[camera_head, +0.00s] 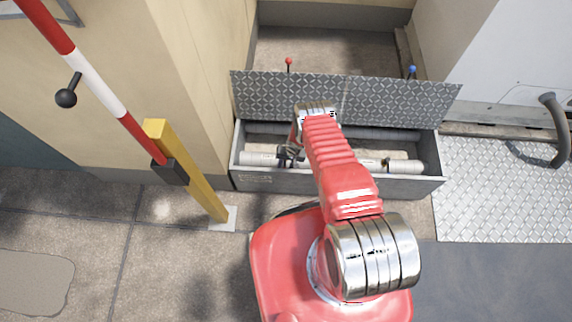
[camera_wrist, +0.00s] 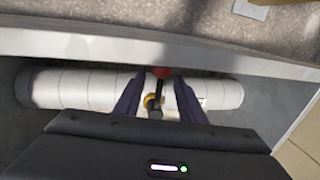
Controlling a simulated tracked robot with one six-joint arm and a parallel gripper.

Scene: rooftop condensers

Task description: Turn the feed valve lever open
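In the wrist view a white pipe (camera_wrist: 75,89) runs across a grey trench. A short dark lever (camera_wrist: 158,88) with a red end (camera_wrist: 161,72) and a brass-yellow fitting (camera_wrist: 150,101) stands at the pipe's middle. My gripper (camera_wrist: 158,92) has its two dark fingers spread on either side of the lever, with visible gaps; I see no grip on it. In the head view my gripper (camera_head: 290,152) reaches into the trench over the left part of the front pipe (camera_head: 259,160). There the lever is hidden or too small to make out.
A raised tread-plate lid (camera_head: 400,101) stands behind the trench box (camera_head: 400,184). Red (camera_head: 289,61) and blue (camera_head: 412,70) knobs show beyond it. A second valve (camera_head: 385,164) sits on the pipe at right. A yellow post (camera_head: 185,172) and striped barrier arm (camera_head: 98,80) stand left.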

